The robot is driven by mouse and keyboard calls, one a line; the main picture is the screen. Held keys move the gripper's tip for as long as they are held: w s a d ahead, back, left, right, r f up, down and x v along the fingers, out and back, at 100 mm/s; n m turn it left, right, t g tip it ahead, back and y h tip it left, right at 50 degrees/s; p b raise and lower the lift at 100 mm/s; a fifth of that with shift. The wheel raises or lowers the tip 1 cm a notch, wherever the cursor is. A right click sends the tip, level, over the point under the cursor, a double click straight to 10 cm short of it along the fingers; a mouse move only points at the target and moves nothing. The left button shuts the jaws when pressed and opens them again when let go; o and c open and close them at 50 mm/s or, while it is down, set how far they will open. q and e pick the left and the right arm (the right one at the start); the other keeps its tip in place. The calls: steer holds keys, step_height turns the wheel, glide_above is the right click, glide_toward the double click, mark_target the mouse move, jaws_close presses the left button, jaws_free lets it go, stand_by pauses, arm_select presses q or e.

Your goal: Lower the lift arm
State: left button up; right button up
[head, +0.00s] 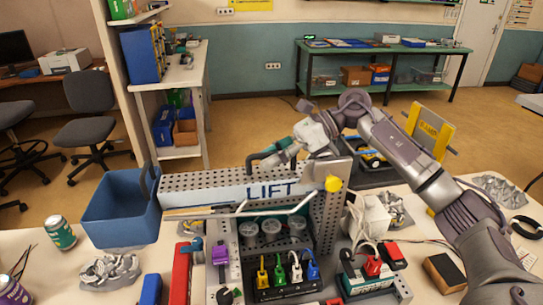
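The lift arm appears to be the long horizontal perforated grey beam with a pale "LIFT" label (215,194). It spans the middle of the bench, raised above the tabletop, beside an upright perforated plate (328,215). A yellow knob (333,184) sits at its right end. A thin bent metal rod (240,211) runs just below the beam. My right gripper (257,160) reaches in from the right and is just above and behind the beam's top edge. Its fingertips are small and dark; I cannot tell whether they touch the beam or are open. My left gripper is not in view.
A blue bin (118,215) stands close to the beam's left end. Below the beam is a black block with coloured plugs (287,285). A red bar (181,273), a green can (60,233) and a white adapter (370,215) crowd the bench.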

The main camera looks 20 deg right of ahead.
steer(key=v, duration=1.2)
steer(key=shift+s+f, duration=0.1)
